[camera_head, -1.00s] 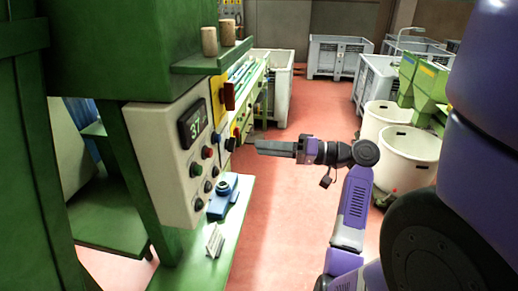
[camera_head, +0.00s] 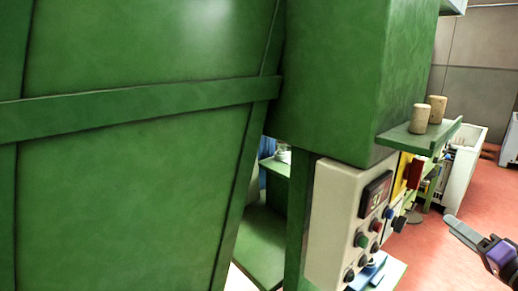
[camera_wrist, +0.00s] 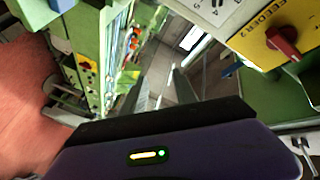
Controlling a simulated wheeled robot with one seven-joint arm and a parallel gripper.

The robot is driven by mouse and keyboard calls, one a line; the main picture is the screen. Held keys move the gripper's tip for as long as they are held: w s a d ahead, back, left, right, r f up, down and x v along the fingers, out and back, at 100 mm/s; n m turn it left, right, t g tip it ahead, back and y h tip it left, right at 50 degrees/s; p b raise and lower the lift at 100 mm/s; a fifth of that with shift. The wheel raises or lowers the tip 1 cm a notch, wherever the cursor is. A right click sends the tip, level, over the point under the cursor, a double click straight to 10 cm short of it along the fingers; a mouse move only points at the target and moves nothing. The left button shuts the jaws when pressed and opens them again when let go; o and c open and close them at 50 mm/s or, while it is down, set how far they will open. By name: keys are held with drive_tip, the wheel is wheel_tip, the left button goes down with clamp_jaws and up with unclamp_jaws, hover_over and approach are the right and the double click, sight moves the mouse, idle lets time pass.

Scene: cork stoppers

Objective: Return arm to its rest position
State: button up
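My gripper (camera_head: 452,222) shows at the right edge in the head view. Its grey fingers point up and left, over the red floor and to the right of the control panel. It touches nothing that I can see there, and I see nothing held in it. In the wrist view, narrow grey finger shapes rise behind the dark gripper body, too unclear to tell how far apart they are. My arm behind the gripper is mostly out of the head view. Two cork stoppers (camera_head: 420,118) stand upright on a small green shelf (camera_head: 400,136).
A big green machine (camera_head: 140,130) fills the left and middle of the head view. Its pale control panel (camera_head: 334,205) has a display and buttons. A yellow plate with a red knob (camera_wrist: 281,40) is at the wrist view's upper right. Red floor (camera_head: 485,190) lies open at right.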

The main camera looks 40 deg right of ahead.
drive_tip(key=w+a+f+g+h, duration=0.2)
drive_tip(key=a+f+g+h, duration=0.15)
drive_tip(key=f, duration=0.45)
drive_tip(key=a+f+n, duration=0.3)
drive_tip(key=a, duration=1.1)
drive_tip(key=s+a+n+t+y, duration=0.2)
drive_tip(key=a+n+t+y, duration=0.4)
drive_tip(key=a, duration=1.4)
drive_tip(key=s+a+f+n+g+y, duration=0.2)
drive_tip(key=s+a+n+y, duration=0.3)
drive_tip(key=s+a, duration=0.3)
drive_tip(key=a+n+g, duration=0.1)
drive_tip(key=a, duration=0.3)
drive_tip(key=shift+s+g+y, duration=0.15)
drive_tip(key=shift+g+y, duration=0.2)
